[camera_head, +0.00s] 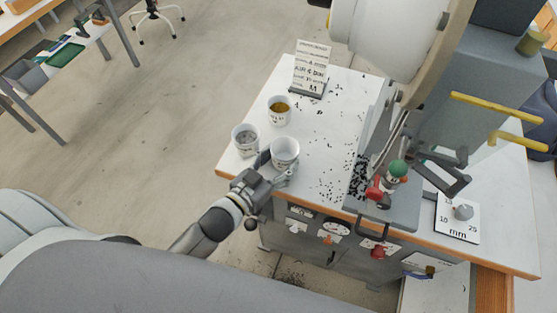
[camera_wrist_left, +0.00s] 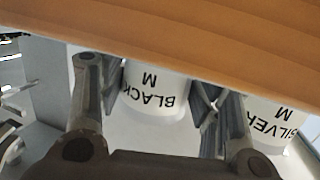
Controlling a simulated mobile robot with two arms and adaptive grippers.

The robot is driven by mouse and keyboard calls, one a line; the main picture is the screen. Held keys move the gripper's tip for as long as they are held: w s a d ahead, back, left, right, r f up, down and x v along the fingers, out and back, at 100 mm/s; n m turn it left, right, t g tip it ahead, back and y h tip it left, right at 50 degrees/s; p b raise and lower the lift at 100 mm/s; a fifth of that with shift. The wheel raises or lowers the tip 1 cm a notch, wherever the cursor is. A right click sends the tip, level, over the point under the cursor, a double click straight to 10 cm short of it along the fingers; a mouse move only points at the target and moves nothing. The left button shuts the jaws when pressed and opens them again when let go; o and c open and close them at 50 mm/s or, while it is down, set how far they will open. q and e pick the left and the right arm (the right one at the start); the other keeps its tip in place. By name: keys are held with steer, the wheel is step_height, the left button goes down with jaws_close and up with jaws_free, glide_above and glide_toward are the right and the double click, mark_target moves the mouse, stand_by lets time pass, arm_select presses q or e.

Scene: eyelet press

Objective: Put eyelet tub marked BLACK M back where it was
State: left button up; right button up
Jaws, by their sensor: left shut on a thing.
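The tub marked BLACK M (camera_wrist_left: 155,92) is white and sits between the two fingers of my left gripper (camera_wrist_left: 152,105). In the head view the same tub (camera_head: 286,150) is at the near left edge of the white table top, with its open mouth facing up and a pale inside. My left gripper (camera_head: 275,170) is shut on it from the near side. I cannot tell whether the tub's base touches the table. The tub marked SILVER M (camera_wrist_left: 272,118) stands close beside the gripper; in the head view a tub with grey contents (camera_head: 245,139) is just left of the held tub.
A tub with golden contents (camera_head: 279,109) stands farther back. Behind it is a lettered sign (camera_head: 311,66). Small black eyelets are scattered across the table (camera_head: 340,110). The press (camera_head: 400,195), with red parts and a green knob, stands to the right.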

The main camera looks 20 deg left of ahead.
arm_select(q)
steer(key=shift+f, duration=0.15)
steer(key=o, duration=1.1)
steer(key=shift+c, duration=0.2)
steer(key=shift+r, duration=0.2)
steer(key=shift+s+a+f, duration=0.1)
steer(key=shift+s, duration=0.25)
steer(key=b+v, duration=0.2)
steer(key=v, duration=0.9)
